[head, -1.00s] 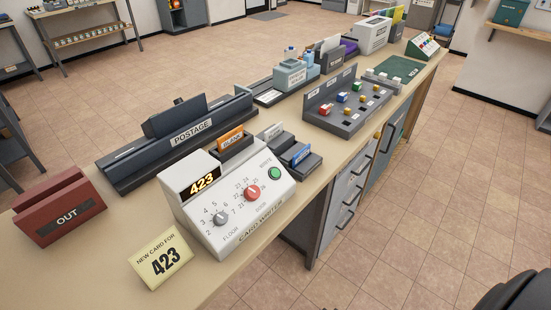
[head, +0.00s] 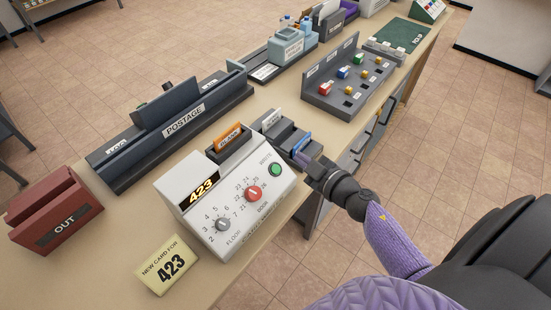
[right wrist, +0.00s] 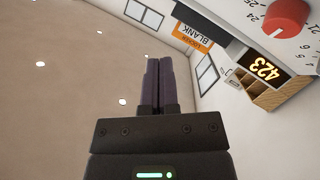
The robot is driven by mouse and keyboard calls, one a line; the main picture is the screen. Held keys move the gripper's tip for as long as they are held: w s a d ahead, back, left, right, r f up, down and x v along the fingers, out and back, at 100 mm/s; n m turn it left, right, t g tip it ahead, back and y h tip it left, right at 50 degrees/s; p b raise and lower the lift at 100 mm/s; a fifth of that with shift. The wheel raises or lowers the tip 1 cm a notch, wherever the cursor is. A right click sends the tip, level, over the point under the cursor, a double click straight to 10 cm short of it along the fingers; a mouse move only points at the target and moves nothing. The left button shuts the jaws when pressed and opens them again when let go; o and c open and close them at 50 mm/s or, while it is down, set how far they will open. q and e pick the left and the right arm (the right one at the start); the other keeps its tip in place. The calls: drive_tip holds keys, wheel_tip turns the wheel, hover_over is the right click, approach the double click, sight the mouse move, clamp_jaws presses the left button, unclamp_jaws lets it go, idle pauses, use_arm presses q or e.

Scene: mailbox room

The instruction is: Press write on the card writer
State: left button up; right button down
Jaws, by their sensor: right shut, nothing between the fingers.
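The white card writer (head: 182,172) stands on the counter, its display (head: 201,191) reading 423. Its panel has a grey floor knob (head: 222,224), a red door knob (head: 253,194) and a green write button (head: 275,169). An orange BLANK card (head: 229,138) stands upright at its back.
The yellow 423 note (head: 167,264), red OUT tray (head: 57,208) and grey POSTAGE unit (head: 170,138) are to the left. A grey panel of coloured blocks (head: 340,104) stands farther back.

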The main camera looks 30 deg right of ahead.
sight(276, 169)
drive_tip(key=shift+s, duration=0.1)
drive_tip(key=w+f+b, duration=0.1)
drive_tip(key=f+b, duration=0.1)
drive_tip(key=w+a+f+b, duration=0.1)
drive_tip(key=f+b, duration=0.1)
drive_tip(key=w+f+b, duration=0.1)
drive_tip(key=f+b, duration=0.1)
drive_tip(key=shift+w+a+f+b, duration=0.1)
drive_tip(key=shift+w+a+b, duration=0.15)
drive_tip(key=shift+w+b, duration=0.05)
drive_tip(key=shift+w+a+f+b, duration=0.2)
drive_tip(key=shift+w+f+b, duration=0.3)
drive_tip(key=shift+f, duration=0.1)
idle(0.8)
idle(0.7)
drive_tip(key=shift+f, duration=0.1)
